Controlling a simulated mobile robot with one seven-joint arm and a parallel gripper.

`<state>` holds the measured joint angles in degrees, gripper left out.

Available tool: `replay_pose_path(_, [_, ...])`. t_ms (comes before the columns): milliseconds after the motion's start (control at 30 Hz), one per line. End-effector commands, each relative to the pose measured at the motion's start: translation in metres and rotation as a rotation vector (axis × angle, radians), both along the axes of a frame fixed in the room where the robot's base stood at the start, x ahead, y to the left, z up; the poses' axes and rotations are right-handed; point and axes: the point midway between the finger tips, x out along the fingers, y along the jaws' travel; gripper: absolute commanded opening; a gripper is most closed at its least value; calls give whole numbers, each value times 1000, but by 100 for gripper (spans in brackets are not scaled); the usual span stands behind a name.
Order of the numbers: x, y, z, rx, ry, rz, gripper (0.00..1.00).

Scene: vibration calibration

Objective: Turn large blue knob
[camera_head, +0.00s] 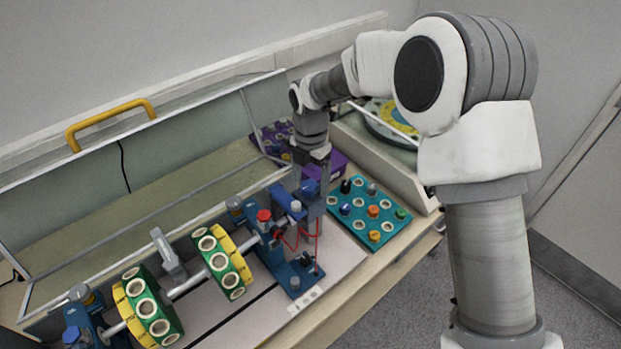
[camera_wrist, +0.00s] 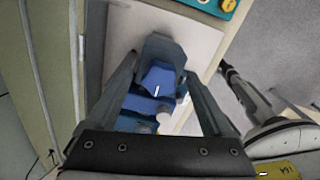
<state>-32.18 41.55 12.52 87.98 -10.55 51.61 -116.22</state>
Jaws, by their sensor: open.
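The large blue knob (camera_wrist: 157,80) with a short white mark shows in the wrist view, on top of a blue fixture. My gripper (camera_wrist: 162,70) is open, with one finger on each side of the knob in that view. I cannot tell whether the fingers touch it. In the head view my gripper (camera_head: 312,180) points down over the back of the blue fixture (camera_head: 275,252), and its fingers partly hide the knob there.
The fixture also carries a red knob (camera_head: 264,215) and a white-topped knob (camera_head: 296,206), with red wires at its front. Left is a shaft with green and yellow discs (camera_head: 222,260). Right is a teal board (camera_head: 375,245) with several small knobs. A purple board (camera_head: 268,140) lies behind.

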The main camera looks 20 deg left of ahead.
Motion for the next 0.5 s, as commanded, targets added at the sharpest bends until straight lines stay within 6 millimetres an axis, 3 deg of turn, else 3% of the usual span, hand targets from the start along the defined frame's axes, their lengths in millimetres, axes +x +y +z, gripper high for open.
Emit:
replay_pose_path(167, [0, 0, 0, 0, 0, 0, 84])
replay_pose_path(500, [0, 0, 0, 0, 0, 0, 23])
